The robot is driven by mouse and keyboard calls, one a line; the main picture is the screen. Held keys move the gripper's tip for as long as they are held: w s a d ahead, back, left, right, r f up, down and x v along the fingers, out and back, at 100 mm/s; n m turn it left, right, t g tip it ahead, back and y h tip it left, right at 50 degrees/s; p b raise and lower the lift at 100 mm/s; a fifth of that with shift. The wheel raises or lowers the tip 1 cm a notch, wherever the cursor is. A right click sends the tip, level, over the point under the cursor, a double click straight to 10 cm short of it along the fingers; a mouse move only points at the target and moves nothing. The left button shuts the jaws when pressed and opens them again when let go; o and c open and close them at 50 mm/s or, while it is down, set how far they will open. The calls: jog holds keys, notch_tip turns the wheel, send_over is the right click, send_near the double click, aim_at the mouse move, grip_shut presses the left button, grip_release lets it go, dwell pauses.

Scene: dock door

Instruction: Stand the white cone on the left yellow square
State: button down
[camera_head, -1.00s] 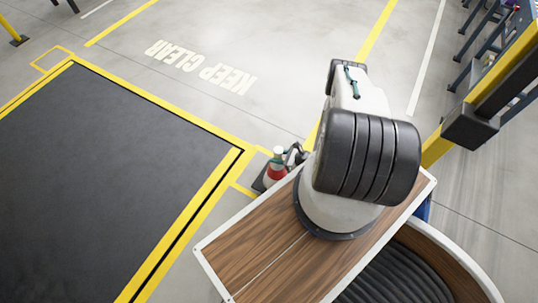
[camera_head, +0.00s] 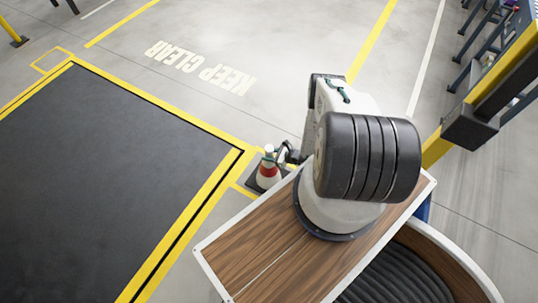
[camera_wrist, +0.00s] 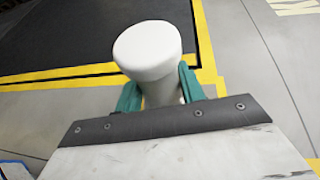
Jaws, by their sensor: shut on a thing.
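The white cone (camera_head: 268,174) has a red band and a dark square base, and looks upright in the head view. My gripper (camera_head: 284,154) is shut on its top. The right yellow square (camera_head: 236,186) is partly hidden by the cone's base. I cannot tell whether the base touches the floor.
A large dark plate (camera_head: 105,165) with a yellow border lies at left. Grey floor marked KEEP CLEAR (camera_head: 200,67) is open beyond it. A yellow and black post (camera_head: 490,95) stands at right. A yellow post (camera_head: 12,28) stands at far left.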

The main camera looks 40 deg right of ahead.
jog(key=c, duration=0.9)
grip_release()
jog(key=shift+f, duration=0.1)
jog(key=shift+o, duration=0.2)
